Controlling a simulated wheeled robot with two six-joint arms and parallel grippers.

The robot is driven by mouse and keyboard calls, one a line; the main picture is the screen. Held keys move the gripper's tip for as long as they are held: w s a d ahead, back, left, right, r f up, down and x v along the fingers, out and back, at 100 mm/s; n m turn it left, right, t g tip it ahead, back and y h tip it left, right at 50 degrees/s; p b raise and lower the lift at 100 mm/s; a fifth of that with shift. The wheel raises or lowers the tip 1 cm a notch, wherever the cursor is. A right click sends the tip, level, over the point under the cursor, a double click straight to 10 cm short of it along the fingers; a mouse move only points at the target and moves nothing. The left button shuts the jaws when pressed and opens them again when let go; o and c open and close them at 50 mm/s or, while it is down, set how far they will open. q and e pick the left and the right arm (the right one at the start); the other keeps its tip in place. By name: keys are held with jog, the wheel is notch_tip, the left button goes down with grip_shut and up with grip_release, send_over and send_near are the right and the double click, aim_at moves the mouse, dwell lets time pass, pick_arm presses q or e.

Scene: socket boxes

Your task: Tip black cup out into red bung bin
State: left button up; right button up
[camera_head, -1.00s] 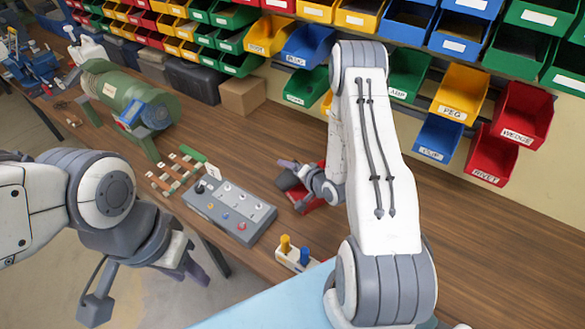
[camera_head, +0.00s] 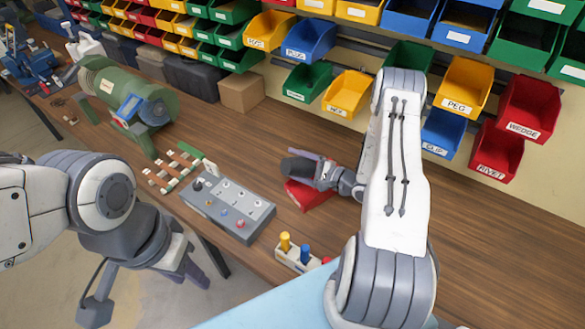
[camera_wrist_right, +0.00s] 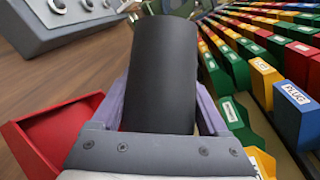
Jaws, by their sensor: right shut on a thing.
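The black cup (camera_head: 297,167) is held in my right gripper (camera_head: 318,170). It lies on its side in the head view, its free end pointing left, above the far side of the red bung bin (camera_head: 312,196). In the right wrist view, the cup (camera_wrist_right: 162,75) sits between purple fingers (camera_wrist_right: 160,110), and the red bin (camera_wrist_right: 45,140) shows at lower left. The cup's mouth and any contents are hidden. My left gripper (camera_head: 192,268) hangs at the table's front left, away from the cup; its finger gap is unclear.
A grey control box (camera_head: 228,208) stands left of the red bin. A peg block (camera_head: 297,255) is in front of it. A green machine (camera_head: 125,98) and a cardboard box (camera_head: 241,92) are further back. Labelled bins (camera_head: 347,93) hang behind. Bare wood lies to the right.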

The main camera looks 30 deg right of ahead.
jog(key=shift+d+r+m+t+y+b, duration=0.25)
jog(key=shift+d+m+t+y+b, duration=0.25)
jog(key=shift+m, duration=0.45)
jog(key=shift+d+r+m+t+y+b, duration=0.2)
jog(key=shift+d+m+t+y+b, duration=0.25)
jog(key=shift+m, duration=0.5)
jog(key=shift+d, duration=0.15)
jog(key=shift+r, duration=0.1)
